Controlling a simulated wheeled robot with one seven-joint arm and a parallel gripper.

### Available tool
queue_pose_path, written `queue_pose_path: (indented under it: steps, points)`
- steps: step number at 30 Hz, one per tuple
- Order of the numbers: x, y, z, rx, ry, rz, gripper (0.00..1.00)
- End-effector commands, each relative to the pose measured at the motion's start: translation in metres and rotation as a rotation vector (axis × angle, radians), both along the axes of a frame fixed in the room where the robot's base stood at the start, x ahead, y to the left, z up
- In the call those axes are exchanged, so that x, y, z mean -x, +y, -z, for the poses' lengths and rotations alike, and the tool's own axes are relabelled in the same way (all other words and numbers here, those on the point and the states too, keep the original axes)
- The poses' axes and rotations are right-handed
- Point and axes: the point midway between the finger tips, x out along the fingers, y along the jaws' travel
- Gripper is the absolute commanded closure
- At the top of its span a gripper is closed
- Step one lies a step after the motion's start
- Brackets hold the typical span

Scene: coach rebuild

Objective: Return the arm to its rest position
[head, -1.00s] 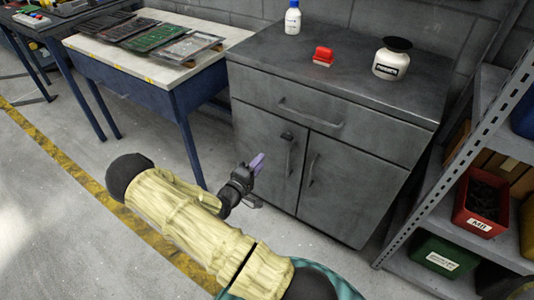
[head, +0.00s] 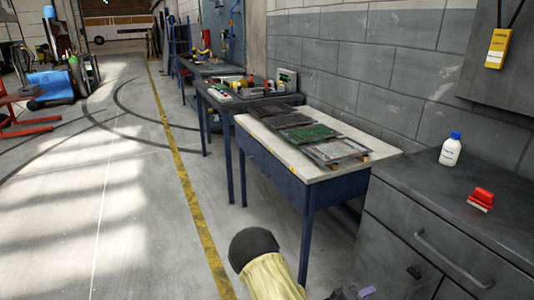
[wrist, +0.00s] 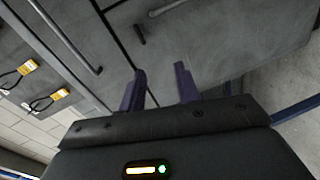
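My gripper shows in the wrist view (wrist: 160,88) with its two purple fingers apart and nothing between them. In the head view only the tip of my gripper (head: 366,292) shows at the bottom edge, in front of the grey cabinet (head: 400,262). My arm (head: 268,272) in its cream sleeve enters from the bottom; most of it is out of frame. The cabinet front with its handles fills much of the wrist view, beyond the fingers. I see no contact between fingers and cabinet.
A white-topped blue table (head: 262,146) with several panels stands left of the cabinet. A white bottle (head: 450,150) and a red brush-like item (head: 481,199) stand on the cabinet.

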Motion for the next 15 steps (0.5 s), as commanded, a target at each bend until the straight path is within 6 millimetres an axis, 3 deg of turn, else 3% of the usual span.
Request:
queue_pose_path:
  steps: [8,15]
  points:
    - [-0.011,0.041,0.002,-0.509,-0.068,-0.013,0.67]
    - [-0.006,0.091,-0.021,-0.891,-0.077,-0.023,0.67]
